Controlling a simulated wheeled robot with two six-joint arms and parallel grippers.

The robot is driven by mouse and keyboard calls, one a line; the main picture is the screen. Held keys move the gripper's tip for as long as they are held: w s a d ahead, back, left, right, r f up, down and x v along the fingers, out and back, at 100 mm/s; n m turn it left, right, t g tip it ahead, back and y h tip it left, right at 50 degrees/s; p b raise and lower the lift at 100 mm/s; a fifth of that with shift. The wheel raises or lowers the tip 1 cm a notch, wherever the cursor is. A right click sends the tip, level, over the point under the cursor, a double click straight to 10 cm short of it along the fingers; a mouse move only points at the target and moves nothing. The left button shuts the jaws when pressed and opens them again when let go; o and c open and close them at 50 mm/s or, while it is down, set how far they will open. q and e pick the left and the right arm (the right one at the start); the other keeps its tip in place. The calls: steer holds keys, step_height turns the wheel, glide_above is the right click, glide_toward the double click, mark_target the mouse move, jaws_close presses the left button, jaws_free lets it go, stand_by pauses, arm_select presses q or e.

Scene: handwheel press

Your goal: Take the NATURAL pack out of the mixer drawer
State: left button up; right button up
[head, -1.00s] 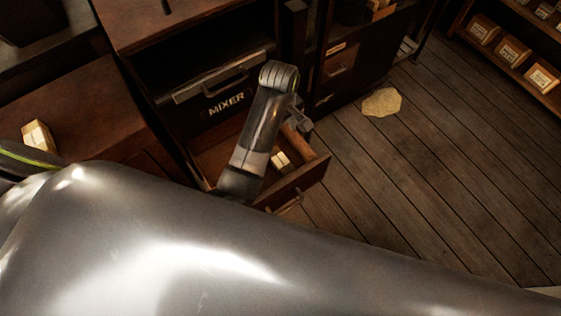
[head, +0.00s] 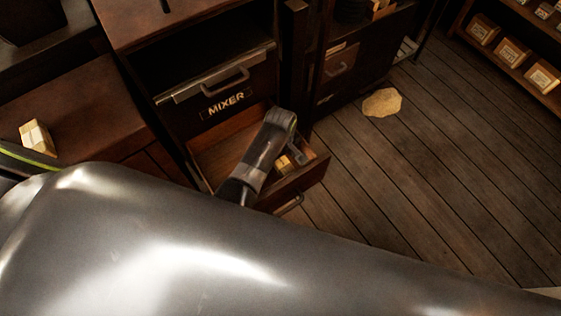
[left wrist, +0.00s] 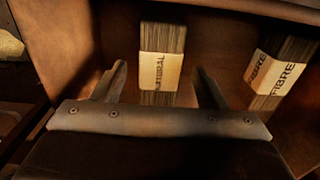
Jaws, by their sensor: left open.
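The mixer drawer (head: 222,158) is pulled open below the MIXER label. In the left wrist view the NATURAL pack (left wrist: 161,92), a dark bundle with a pale paper band, lies inside it. My left gripper (left wrist: 161,70) is open, with its two fingers left and right of the NATURAL pack and gaps on both sides. The FIBRE pack (left wrist: 282,72) lies tilted to the right of the right finger. In the head view my left gripper (head: 297,157) is over the drawer's right part, and its arm partly hides the packs. My right gripper is not in view.
The drawer's walls stand close around my left gripper. A cabinet (head: 340,65) stands just right of the mixer unit. A pale wrapped pack (head: 37,138) sits on the left counter. A flat yellowish piece (head: 382,102) lies on the otherwise clear wooden floor. Shelves with packs are at upper right.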

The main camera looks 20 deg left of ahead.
arm_select(q)
steer(key=shift+f, duration=0.8)
